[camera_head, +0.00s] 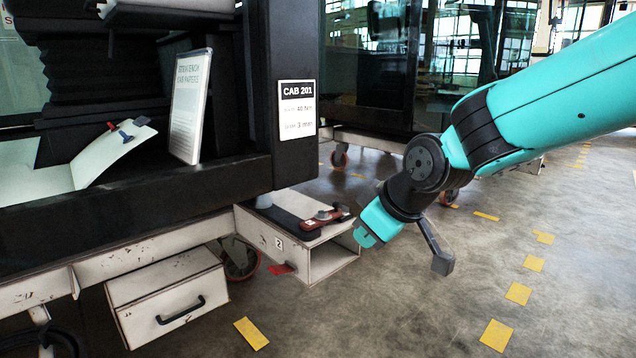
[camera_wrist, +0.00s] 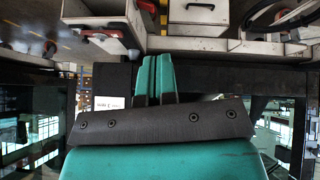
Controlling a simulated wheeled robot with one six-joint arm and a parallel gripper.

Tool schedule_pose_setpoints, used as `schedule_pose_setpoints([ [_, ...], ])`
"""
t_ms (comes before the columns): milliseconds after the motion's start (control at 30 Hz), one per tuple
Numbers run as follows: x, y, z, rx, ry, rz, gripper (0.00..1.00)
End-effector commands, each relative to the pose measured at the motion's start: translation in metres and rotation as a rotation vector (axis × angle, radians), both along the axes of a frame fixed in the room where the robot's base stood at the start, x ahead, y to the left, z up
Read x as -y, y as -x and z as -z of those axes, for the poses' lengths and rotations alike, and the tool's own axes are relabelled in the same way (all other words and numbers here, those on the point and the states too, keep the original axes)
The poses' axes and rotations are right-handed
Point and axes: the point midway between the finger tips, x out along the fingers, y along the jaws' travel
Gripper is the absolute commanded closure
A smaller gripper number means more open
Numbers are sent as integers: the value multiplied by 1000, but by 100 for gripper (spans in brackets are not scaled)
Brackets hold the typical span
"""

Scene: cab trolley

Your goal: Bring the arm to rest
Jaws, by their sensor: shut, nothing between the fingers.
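My gripper (camera_head: 366,236) hangs at the end of my teal arm, right of centre in the head view. Its teal fingers point down and left, near the open end of a white box (camera_head: 325,262) under the cab trolley. A contact between them cannot be made out. In the wrist view my gripper (camera_wrist: 158,62) shows its two teal fingers side by side, shut with nothing between them.
The dark cab frame carries a CAB 201 sign (camera_head: 297,109). A red-handled clamp (camera_head: 322,219) lies on the white box. A drawer box (camera_head: 168,300) sits lower left. Open concrete floor with yellow marks (camera_head: 518,293) lies to the right.

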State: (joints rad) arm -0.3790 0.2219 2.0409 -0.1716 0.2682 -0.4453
Motion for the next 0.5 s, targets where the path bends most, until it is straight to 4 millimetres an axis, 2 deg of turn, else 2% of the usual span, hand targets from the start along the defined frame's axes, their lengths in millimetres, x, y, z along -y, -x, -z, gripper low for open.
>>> schedule_pose_setpoints([
  [33,13,37,-19,-82,-22,29,100],
  [100,25,82,-27,-195,-43,61,100],
  [200,40,138,-35,-328,-57,104,100],
  [400,63,231,-42,-535,-52,171,100],
  [467,70,257,-43,-589,-47,189,100],
  [500,70,258,-56,-596,-45,193,100],
])
